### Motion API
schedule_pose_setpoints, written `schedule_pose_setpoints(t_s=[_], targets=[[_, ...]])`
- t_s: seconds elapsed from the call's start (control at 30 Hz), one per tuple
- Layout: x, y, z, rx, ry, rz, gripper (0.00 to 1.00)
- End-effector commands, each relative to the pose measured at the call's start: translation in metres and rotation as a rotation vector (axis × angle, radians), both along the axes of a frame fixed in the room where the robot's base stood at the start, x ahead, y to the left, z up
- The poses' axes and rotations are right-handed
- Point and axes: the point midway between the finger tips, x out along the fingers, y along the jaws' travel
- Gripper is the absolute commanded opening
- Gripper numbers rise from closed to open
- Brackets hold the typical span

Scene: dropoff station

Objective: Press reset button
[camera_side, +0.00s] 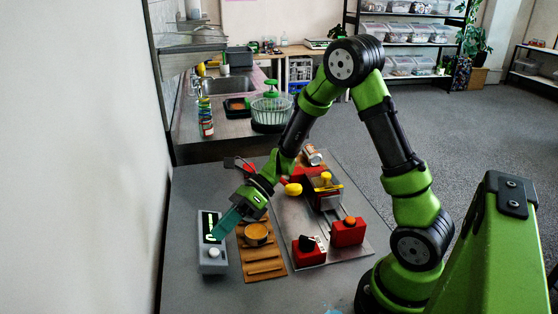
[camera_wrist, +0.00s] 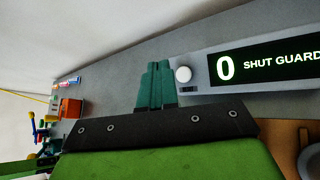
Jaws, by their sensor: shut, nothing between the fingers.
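A grey box (camera_side: 212,263) stands at the left of the table, with a dark lit display and a white round button (camera_side: 214,252) at its near end. In the wrist view the button (camera_wrist: 183,74) sits between my fingertips and the display (camera_wrist: 270,65), which reads "0 SHUT GUARD". I see no label naming the button. My gripper (camera_side: 219,235) has teal fingers, shut together and empty, angled down over the box. In the wrist view the gripper (camera_wrist: 156,85) points just beside the button. The tips look apart from it; their height above the box is hard to tell.
A wooden slatted tray (camera_side: 264,268) with a round orange-brown piece (camera_side: 256,233) stands right of the box. Beyond it a metal plate (camera_side: 340,252) bears red blocks (camera_side: 347,232) and a red device with a yellow top (camera_side: 325,184). A wall rises at the left.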

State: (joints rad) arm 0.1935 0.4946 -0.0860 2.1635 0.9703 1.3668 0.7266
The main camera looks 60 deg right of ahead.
Motion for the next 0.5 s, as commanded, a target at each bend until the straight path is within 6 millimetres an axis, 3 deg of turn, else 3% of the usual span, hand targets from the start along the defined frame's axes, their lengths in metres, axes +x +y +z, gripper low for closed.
schedule_pose_setpoints(t_s=[0.23, 0.5], targets=[[-0.005, -0.005, 0.023, 0.0, -0.002, 0.0, 0.0], [-0.007, -0.006, 0.028, 0.0, 0.001, 0.0, 0.0]])
